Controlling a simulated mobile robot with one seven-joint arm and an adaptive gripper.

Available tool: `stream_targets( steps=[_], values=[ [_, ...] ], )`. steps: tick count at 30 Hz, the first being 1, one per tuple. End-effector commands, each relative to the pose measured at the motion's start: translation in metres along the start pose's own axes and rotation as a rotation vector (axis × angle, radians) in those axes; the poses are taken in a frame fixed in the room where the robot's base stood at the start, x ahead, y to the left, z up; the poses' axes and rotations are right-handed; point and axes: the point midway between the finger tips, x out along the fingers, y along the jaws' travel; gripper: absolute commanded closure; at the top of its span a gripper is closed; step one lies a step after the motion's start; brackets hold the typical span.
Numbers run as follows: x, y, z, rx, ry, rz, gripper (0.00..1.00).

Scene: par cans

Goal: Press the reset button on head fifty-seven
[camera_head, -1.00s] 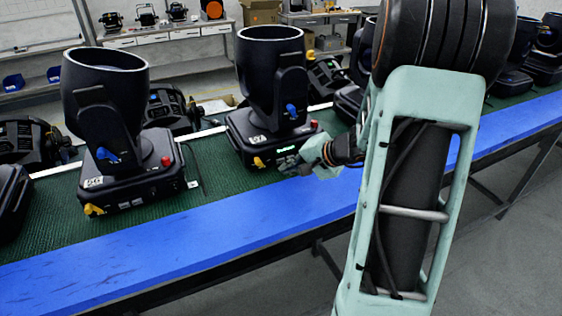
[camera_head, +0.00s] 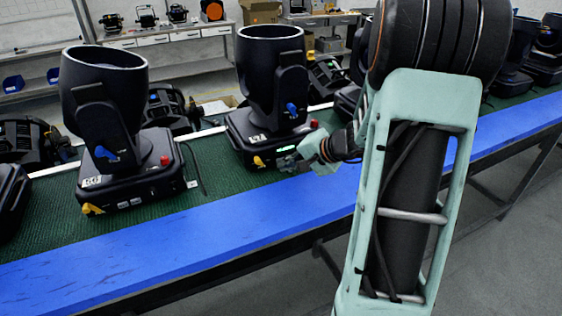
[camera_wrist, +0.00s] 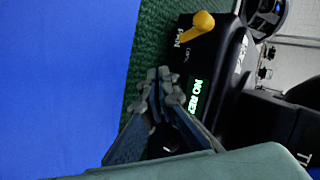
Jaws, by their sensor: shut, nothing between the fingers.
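The middle moving head, fifty-seven (camera_head: 270,70), stands upright on the conveyor; its small white label (camera_head: 257,139) appears to read 57. Its front panel carries a lit green display (camera_head: 266,152) and a yellow lever (camera_head: 258,161); a red knob (camera_head: 313,124) is at the right corner. My gripper (camera_head: 288,162) is shut and empty at the right part of this panel. In the wrist view, its closed fingertips (camera_wrist: 158,78) are beside the green display text (camera_wrist: 195,97), below the yellow lever (camera_wrist: 200,25). I cannot tell whether they touch. The panel's buttons are hidden behind the fingers.
A similar head (camera_head: 105,100) stands to the left, with a red knob and yellow lever. More heads stand behind and to the right. The blue conveyor edge (camera_head: 220,225) in front is clear. Benches with equipment line the back wall.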

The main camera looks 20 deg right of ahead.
Motion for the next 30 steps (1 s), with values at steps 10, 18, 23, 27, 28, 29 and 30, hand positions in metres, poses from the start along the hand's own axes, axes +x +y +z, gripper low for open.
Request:
stream_targets(
  steps=[10, 18, 23, 27, 28, 29, 30],
  values=[
    [0.0033, -0.0018, -0.0023, -0.001, 0.000, 0.000, 1.00],
    [0.0035, -0.0025, -0.0029, 0.000, 0.001, 0.000, 1.00],
    [0.0028, -0.0013, -0.0021, -0.001, 0.001, 0.000, 1.00],
    [-0.0008, 0.0022, 0.0010, -0.001, 0.002, 0.000, 1.00],
    [-0.0018, 0.0031, 0.0018, -0.001, 0.001, 0.000, 1.00],
    [-0.0028, 0.0039, 0.0027, -0.001, 0.001, -0.001, 1.00],
    [-0.0043, 0.0047, 0.0037, -0.001, 0.001, -0.001, 1.00]
  ],
)
